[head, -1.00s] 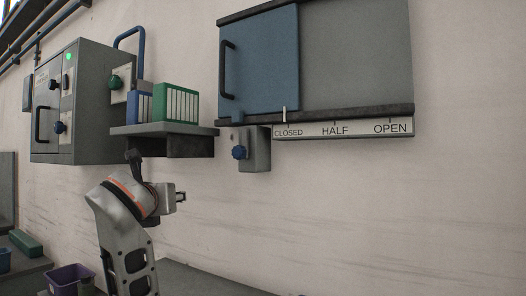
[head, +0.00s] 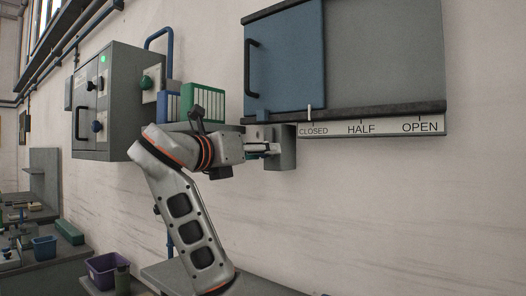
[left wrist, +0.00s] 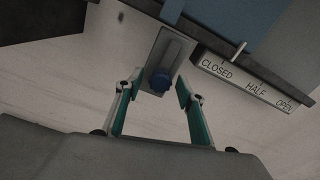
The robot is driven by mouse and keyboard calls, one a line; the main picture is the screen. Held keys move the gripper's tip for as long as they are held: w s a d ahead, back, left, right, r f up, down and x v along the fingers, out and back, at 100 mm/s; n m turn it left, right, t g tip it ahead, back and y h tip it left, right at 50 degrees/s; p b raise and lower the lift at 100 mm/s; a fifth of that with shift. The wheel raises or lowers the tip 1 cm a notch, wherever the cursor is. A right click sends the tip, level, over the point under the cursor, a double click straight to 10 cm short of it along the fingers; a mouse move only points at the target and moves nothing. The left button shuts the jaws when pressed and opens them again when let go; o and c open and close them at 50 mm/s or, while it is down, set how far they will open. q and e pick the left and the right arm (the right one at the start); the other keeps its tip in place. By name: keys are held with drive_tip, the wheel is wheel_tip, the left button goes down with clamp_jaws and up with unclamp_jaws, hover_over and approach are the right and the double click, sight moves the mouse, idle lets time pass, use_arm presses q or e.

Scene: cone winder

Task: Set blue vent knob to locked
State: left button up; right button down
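The knob's exact angle is hard to tell. My right gripper is not in view.
A label strip (head: 370,129) reads CLOSED, HALF, OPEN, with the door's pointer at CLOSED. A grey cabinet (head: 112,110) with knobs and a shelf with blue and green binders (head: 206,101) are to the left. The wall (head: 360,220) below the strip is bare.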

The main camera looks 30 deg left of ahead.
sight(268, 136)
use_arm(q)
drive_tip(key=shift+w+d, duration=0.1)
drive_tip(key=shift+w, duration=0.4)
clamp_jaws()
wheel_tip(268, 136, up, 4)
drive_tip(key=shift+r+p, duration=0.1)
drive_tip(key=shift+p, duration=0.7)
unclamp_jaws()
drive_tip(key=shift+s, duration=0.1)
drive_tip(key=s+a, duration=0.1)
drive_tip(key=s, duration=1)
drive_tip(key=shift+s, duration=0.4)
